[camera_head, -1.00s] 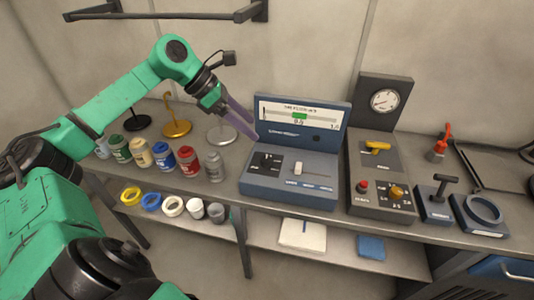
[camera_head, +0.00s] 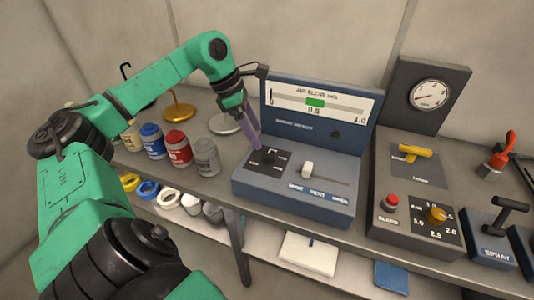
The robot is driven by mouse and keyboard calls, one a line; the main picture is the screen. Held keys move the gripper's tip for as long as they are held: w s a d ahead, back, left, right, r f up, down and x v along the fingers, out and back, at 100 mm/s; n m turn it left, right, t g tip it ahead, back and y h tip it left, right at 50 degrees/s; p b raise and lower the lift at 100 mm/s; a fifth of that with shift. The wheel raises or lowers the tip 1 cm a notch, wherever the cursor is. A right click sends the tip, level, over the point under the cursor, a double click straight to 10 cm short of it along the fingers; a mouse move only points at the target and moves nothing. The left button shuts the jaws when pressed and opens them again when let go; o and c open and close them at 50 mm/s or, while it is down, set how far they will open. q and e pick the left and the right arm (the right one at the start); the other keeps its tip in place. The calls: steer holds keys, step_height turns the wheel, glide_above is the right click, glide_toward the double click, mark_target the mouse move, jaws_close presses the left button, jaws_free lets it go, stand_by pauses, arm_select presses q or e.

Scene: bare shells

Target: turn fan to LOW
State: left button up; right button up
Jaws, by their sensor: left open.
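A blue console (camera_head: 300,200) stands on the bench. Its upright back panel has an air flow scale (camera_head: 340,104) with a green block around 0.5. On its sloped face a black rotary knob (camera_head: 269,155) sits on a dark square plate at the left. To its right is a white slider knob (camera_head: 307,169) in a slot, with small labels below it. Which of these is the fan control I cannot tell for sure. My left gripper (camera_head: 255,148) points down with its purple fingers at the black knob, right by it; whether they touch it I cannot tell. It is open. My right gripper is out of view.
Right of the console stands a grey unit with a gauge (camera_head: 430,94), a yellow lever (camera_head: 415,150), a red button (camera_head: 390,201) and an orange dial (camera_head: 436,215). Several jars, including a grey one (camera_head: 206,157), stand left of the console.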

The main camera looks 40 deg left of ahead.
mark_target(268, 153)
arm_select(q)
steer(key=p+x, duration=0.1)
steer(key=x, duration=0.6)
steer(key=shift+d+f, duration=0.1)
steer(key=shift+f, duration=0.15)
jaws_close()
steer(key=shift+r, duration=0.1)
steer(key=shift+w+m+p, duration=0.1)
steer(key=shift+m+p, duration=0.6)
steer(key=shift+m, duration=0.2)
steer(key=shift+w+r+m+g+h+p, duration=0.1)
steer(key=shift+m+g+h+p, duration=0.5)
steer(key=shift+m, duration=0.6)
steer(key=m+g, duration=0.1)
steer(key=m, duration=0.2)
steer(key=shift+w+m+g, duration=0.1)
steer(key=shift+m+g, duration=0.2)
steer(key=shift+m, duration=0.1)
steer(key=shift+m+g, duration=0.7)
steer(key=shift+m, duration=1.2)
